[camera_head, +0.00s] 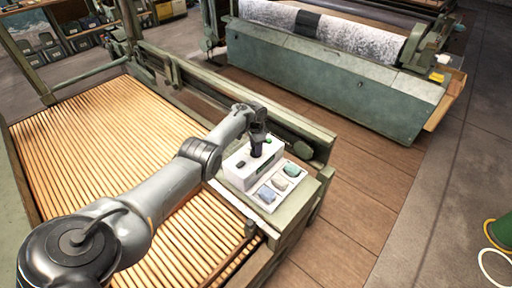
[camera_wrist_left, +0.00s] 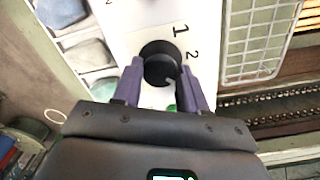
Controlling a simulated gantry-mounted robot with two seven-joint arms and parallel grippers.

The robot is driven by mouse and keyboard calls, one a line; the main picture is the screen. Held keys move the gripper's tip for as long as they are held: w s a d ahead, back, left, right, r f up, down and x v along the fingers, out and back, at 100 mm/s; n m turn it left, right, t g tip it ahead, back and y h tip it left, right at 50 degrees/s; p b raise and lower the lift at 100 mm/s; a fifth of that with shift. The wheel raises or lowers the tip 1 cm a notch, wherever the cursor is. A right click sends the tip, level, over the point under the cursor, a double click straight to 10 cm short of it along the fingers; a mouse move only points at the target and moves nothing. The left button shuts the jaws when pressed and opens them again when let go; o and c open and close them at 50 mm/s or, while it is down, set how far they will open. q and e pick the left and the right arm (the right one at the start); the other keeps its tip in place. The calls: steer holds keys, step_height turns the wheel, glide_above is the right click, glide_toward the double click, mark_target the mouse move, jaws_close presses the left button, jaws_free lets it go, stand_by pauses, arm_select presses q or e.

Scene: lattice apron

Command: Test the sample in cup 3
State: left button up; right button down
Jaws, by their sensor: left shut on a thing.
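A white tester box (camera_head: 236,172) stands on the green frame's corner. In the left wrist view its white face (camera_wrist_left: 128,20) carries a black dial knob (camera_wrist_left: 157,66), with printed 1 and 2 beside it. My left gripper (camera_head: 257,149) reaches down onto the box. Its purple fingers (camera_wrist_left: 162,88) are shut on the knob, one on each side. A white tray (camera_head: 270,207) beside the box holds a blue-grey sample (camera_head: 266,194), a beige sample (camera_head: 279,183) and a green sample (camera_head: 291,170). I cannot read any cup numbers. My right gripper is out of view.
A slatted wooden bed (camera_head: 95,140) lies left of the box. A green machine with a patterned roll (camera_head: 345,32) stands behind. A white wire rack (camera_wrist_left: 258,40) is close beside the box in the left wrist view.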

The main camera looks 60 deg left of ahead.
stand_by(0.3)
arm_select(q)
steer(key=o, duration=1)
steer(key=shift+o, duration=0.2)
step_height(320, 180, up, 11)
steer(key=p, duration=0.5)
steer(key=shift+p, duration=0.4)
steer(key=shift+f, duration=0.15)
